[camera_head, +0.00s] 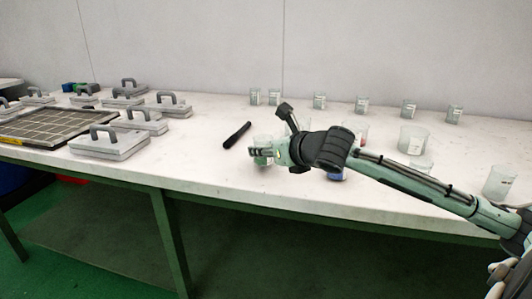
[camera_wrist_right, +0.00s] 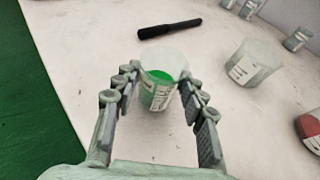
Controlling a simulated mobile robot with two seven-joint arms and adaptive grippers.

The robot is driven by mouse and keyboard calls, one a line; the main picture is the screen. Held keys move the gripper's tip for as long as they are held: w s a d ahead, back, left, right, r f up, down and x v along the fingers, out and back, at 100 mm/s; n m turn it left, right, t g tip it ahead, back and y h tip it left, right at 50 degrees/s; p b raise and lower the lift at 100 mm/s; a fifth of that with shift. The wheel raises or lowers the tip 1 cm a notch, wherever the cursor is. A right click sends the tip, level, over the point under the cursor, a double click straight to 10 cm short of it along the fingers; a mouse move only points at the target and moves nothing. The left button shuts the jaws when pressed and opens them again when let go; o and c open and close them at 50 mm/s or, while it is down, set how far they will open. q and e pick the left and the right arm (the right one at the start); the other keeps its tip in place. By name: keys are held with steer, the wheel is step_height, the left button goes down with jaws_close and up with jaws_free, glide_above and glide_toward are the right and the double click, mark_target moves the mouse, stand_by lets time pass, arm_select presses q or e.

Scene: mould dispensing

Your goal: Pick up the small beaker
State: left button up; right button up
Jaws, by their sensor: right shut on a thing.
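A small clear beaker (camera_wrist_right: 160,82) with green contents and a white label stands between the fingers of my right gripper (camera_wrist_right: 158,100) in the right wrist view. The fingers are on both sides of it, shut on it. In the head view my right gripper (camera_head: 262,153) is at the beaker near the table's front edge, and the beaker is partly hidden by the fingers. Whether it is lifted off the table I cannot tell. My left gripper is not in view.
A black rod (camera_head: 236,135) lies just left of the gripper. A larger clear beaker (camera_wrist_right: 252,66) and a beaker with red contents (camera_wrist_right: 312,130) stand to the right. Several small beakers line the table's back. Grey handled blocks (camera_head: 110,142) and a gridded tray (camera_head: 45,143) occupy the left.

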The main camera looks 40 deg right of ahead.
mark_target(265, 164)
step_height(265, 164, up, 4)
steer(key=shift+a+f, duration=0.15)
steer(key=shift+f, duration=0.05)
steer(key=s+a+r+p, duration=0.3)
steer(key=a+r, duration=0.3)
steer(key=a, duration=0.4)
arm_select(q)
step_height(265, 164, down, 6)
steer(key=p, duration=0.1)
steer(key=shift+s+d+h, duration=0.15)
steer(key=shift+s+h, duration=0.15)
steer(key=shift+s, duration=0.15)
arm_select(e)
step_height(265, 164, up, 10)
steer(key=shift+s+a, duration=0.3)
steer(key=shift+a, duration=0.05)
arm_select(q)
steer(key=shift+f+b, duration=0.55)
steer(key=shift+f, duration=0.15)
arm_select(e)
steer(key=s+a+f, duration=0.2)
steer(key=f, duration=0.7)
steer(key=s+a+f, duration=0.2)
steer(key=a+f, duration=0.1)
steer(key=f, duration=0.7)
steer(key=s+a+f+y, duration=0.1)
steer(key=s+a+f, duration=0.2)
steer(key=f, duration=0.6)
steer(key=shift+f+n, duration=0.35)
steer(key=shift+n, duration=0.05)
